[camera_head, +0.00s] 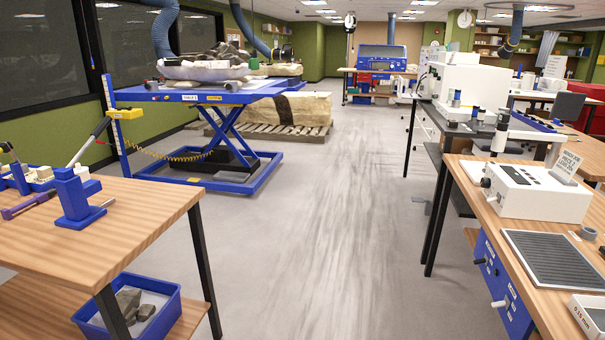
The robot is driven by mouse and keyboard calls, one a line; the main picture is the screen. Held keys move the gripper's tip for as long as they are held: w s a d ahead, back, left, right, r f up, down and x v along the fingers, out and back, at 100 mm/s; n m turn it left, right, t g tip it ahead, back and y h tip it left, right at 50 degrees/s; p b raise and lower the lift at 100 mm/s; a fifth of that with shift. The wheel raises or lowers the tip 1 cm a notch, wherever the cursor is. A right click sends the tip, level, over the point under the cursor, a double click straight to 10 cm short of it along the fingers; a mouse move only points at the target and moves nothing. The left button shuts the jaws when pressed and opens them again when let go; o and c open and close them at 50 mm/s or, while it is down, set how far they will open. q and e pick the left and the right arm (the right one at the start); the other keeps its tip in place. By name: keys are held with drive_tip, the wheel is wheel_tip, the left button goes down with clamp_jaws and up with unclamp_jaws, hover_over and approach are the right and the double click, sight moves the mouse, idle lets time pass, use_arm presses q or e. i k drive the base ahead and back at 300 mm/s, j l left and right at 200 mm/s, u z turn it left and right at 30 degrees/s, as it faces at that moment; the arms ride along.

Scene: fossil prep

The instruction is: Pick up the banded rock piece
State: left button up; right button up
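No piece that I can clearly make out as the banded rock piece shows in the head view. Grey rock pieces (128,300) lie in a blue bin (170,312) on the lower shelf of the left wooden bench; any banding on them is too small to tell. More grey rocks (222,52) lie in a pale heap on the blue lift table (200,97) further back. A large pale block (305,108) with a dark band sits on a pallet behind that table. Neither of my grippers is in view.
The left wooden bench (150,208) carries a blue stand (78,197) and tools. The right bench (480,207) holds a white machine (535,190) and a dark ribbed mat (550,258). A wide grey floor aisle (335,220) is clear between them.

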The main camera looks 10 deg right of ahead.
sight(452, 124)
drive_tip(key=i+l+z, duration=0.2)
drive_tip(key=i+z, duration=0.15)
drive_tip(key=i, duration=0.8)
drive_tip(key=i+j+z, duration=0.15)
drive_tip(key=i+z, duration=0.25)
drive_tip(key=i, duration=0.7)
